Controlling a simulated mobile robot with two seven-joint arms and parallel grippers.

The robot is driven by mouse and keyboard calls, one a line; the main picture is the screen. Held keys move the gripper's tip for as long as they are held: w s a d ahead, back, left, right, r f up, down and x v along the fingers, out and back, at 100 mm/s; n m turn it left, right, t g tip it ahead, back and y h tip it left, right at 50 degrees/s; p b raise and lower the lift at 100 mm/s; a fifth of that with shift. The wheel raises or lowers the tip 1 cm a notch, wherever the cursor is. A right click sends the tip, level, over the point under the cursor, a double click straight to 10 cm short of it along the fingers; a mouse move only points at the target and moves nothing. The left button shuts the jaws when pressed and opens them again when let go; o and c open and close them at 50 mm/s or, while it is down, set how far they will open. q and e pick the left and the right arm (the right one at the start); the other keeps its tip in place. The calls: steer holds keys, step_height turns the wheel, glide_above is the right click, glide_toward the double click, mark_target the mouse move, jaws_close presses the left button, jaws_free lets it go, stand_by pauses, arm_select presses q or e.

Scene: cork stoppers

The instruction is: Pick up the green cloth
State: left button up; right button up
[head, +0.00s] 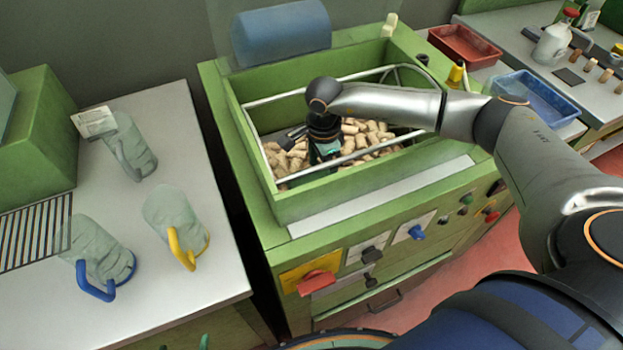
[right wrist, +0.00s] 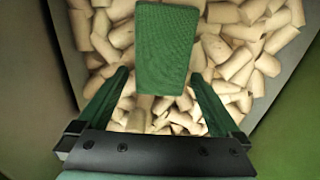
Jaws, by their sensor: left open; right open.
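The green cloth (right wrist: 167,45) lies flat on the cork stoppers, a dark green rectangle in the right wrist view. In the head view I cannot make it out for certain behind my right gripper. My right gripper (head: 325,158) reaches down into the green-walled bin (head: 350,198). In the right wrist view my right gripper (right wrist: 160,76) is open, its green fingers spread to either side of the cloth's near end, with nothing held. My left gripper (head: 184,345) shows only as green fingertips at the bottom edge of the head view, apart and away from the cloth.
Many cork stoppers (head: 375,130) fill the bin, and a metal rail (head: 290,93) runs above it. On the left, a white table (head: 190,120) holds several clear jugs (head: 175,215). A red tray (head: 464,44) and a blue tray (head: 530,98) stand right of the bin.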

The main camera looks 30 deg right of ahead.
steer(key=c, duration=1.1)
